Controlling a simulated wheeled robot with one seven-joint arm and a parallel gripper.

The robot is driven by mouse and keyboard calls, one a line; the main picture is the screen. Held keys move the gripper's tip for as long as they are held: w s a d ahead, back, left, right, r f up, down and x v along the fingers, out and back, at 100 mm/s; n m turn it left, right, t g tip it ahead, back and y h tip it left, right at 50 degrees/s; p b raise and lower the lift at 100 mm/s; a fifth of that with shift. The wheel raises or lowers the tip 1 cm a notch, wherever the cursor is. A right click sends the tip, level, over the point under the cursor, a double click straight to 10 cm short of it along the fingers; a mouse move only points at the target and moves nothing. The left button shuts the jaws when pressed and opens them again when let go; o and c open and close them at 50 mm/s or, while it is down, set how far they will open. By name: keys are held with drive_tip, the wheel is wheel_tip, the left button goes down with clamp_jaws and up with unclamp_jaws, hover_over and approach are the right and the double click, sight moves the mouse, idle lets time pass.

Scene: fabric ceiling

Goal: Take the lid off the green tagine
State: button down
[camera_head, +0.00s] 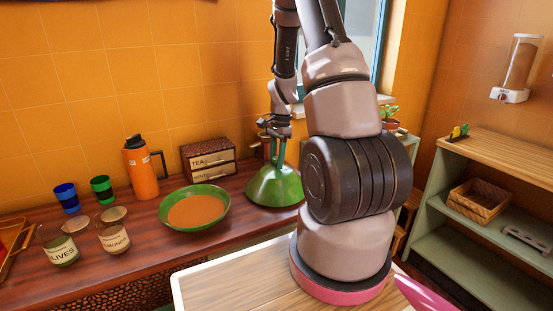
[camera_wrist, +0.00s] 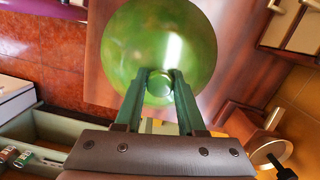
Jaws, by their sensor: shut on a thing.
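The green tagine lid (camera_head: 273,188) is a cone at the right end of the dark wooden counter, right of the green tagine base (camera_head: 188,226). The base is an open, shallow green bowl holding an orange-brown filling. My gripper (camera_head: 278,152) is above the lid with its fingers pointing down, shut on the lid's knob. In the wrist view my gripper (camera_wrist: 160,78) has its two green fingers on either side of the round knob, with the green lid (camera_wrist: 150,35) spreading behind it. I cannot tell whether the lid's rim touches the counter.
An orange flask (camera_head: 140,170), green cup (camera_head: 102,189), blue cup (camera_head: 67,197) and labelled jars (camera_head: 112,238) stand left of the base. A drawer box (camera_head: 209,160) stands behind. A green shelf unit (camera_head: 475,230) with a basket (camera_head: 480,200) is at right.

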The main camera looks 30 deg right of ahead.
drive_tip(key=shift+f, duration=0.3)
unclamp_jaws()
idle(0.3)
drive_tip(key=shift+r, duration=3.5)
drive_tip(key=shift+r, duration=0.1)
